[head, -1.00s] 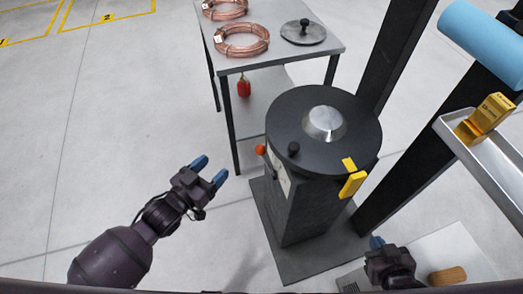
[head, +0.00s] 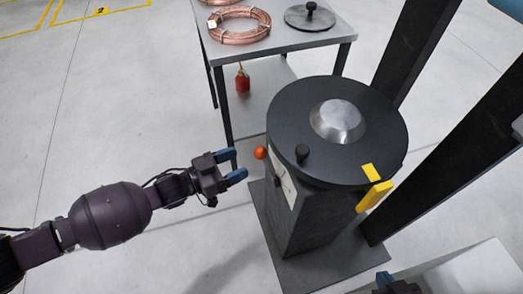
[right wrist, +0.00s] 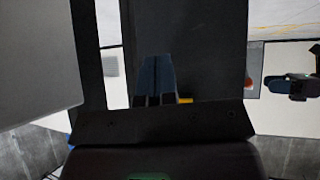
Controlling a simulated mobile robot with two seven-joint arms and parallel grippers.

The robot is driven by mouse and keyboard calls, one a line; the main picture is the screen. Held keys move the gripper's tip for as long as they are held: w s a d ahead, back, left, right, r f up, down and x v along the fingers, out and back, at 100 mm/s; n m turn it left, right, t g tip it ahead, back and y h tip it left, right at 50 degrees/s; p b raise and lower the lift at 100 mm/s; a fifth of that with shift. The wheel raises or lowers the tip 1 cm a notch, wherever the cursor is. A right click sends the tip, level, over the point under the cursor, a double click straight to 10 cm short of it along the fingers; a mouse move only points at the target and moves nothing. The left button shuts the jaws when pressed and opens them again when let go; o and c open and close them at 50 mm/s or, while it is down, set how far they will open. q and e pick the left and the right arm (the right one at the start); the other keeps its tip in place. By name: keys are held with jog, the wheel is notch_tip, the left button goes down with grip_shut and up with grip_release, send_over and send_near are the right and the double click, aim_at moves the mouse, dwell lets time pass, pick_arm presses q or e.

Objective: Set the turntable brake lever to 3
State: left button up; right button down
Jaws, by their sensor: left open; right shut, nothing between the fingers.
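The turntable (head: 280,110) is a dark round disc with a silver dome (head: 338,121), on a dark pedestal (head: 308,226). An orange-red ball knob (head: 261,153), apparently the brake lever's end, stands out at the pedestal's left side by a pale scale plate (head: 283,182). The scale's marks are too small to read. My left gripper (head: 236,164) is open and empty, its blue fingertips just left of the knob, apart from it. My right gripper (head: 385,280) is low at the bottom edge; its blue fingers (right wrist: 154,78) are together and empty in the right wrist view.
A grey table (head: 280,43) with copper coils (head: 240,24) and a lidded plate (head: 310,17) stands behind. Dark posts (head: 420,50) rise at right. Floor at left is clear.

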aim_at(262, 152)
pick_arm(q)
jog(key=b+x, duration=0.1)
jog(key=x, duration=0.6)
jog(key=shift+w+d, duration=0.2)
jog(key=shift+d, duration=0.15)
jog(key=shift+c, duration=0.2)
grip_shut()
